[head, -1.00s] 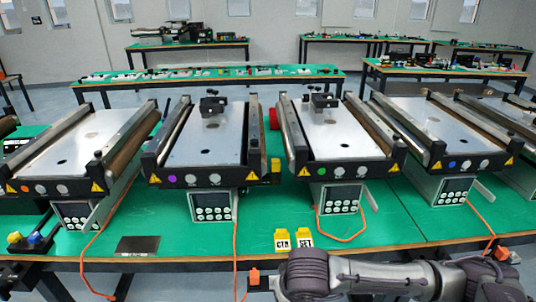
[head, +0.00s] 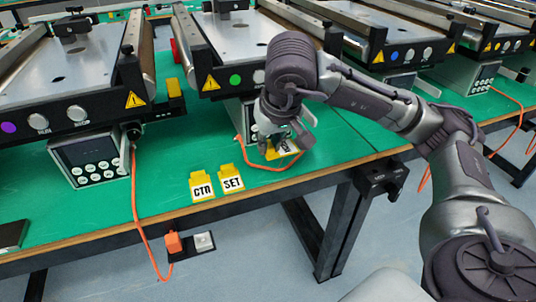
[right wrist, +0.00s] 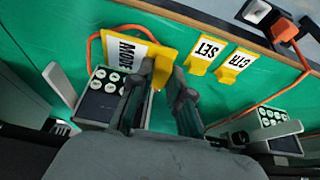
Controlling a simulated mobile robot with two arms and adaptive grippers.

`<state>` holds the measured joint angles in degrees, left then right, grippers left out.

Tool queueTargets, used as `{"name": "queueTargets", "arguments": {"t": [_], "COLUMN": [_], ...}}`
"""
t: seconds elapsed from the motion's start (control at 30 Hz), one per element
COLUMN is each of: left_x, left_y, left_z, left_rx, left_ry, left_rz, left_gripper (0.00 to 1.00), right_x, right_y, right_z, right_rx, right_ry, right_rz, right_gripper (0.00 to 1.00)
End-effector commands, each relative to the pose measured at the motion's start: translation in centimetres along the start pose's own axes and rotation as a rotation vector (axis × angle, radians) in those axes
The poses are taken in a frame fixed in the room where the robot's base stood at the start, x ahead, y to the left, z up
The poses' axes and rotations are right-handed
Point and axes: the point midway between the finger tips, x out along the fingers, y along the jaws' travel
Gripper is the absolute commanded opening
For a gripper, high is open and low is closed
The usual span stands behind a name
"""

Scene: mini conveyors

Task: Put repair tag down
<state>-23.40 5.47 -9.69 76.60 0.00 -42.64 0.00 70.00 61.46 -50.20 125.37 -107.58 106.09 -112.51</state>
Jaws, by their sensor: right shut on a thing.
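A yellow tag with a white label reading MODE (right wrist: 125,52) is in my right gripper (right wrist: 163,76); in the head view the tag (head: 284,149) is partly hidden behind the gripper (head: 287,139). My right gripper is shut on its yellow end, low over the green table in front of the controller under the green-dot conveyor. I cannot tell whether the tag touches the table. Two similar tags, CTR (head: 202,187) and SET (head: 231,179), lie side by side near the table's front edge. My left gripper is not in view.
The green table (head: 330,150) carries several mini conveyors with keypad controllers (head: 93,162). An orange cable (head: 133,205) hangs over the front edge, and another curves beside the held tag. An orange plug (head: 173,243) sits below the edge. Green surface right of the gripper is free.

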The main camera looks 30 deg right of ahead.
Motion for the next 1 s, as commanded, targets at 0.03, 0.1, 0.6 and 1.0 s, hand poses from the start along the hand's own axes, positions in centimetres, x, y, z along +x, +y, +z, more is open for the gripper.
{"name": "queueTargets", "arguments": {"t": [0.03, 0.1, 0.6, 1.0], "left_x": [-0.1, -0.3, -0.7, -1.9], "left_y": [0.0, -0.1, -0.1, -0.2], "left_z": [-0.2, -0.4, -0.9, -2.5], "left_rx": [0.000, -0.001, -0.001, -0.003], "left_ry": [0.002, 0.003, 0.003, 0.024], "left_rz": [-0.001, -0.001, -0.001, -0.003], "left_gripper": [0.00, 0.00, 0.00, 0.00], "right_x": [1.3, 2.8, 8.3, 10.6], "right_y": [0.5, 0.9, 2.3, 2.2], "right_z": [-0.7, -1.8, -4.3, -3.3], "right_rx": [0.005, 0.004, -0.002, -0.002], "right_ry": [-0.005, -0.004, -0.001, 0.002], "right_rz": [0.003, 0.002, 0.001, -0.001], "right_gripper": [0.00, 0.00, 0.00, 0.00]}}
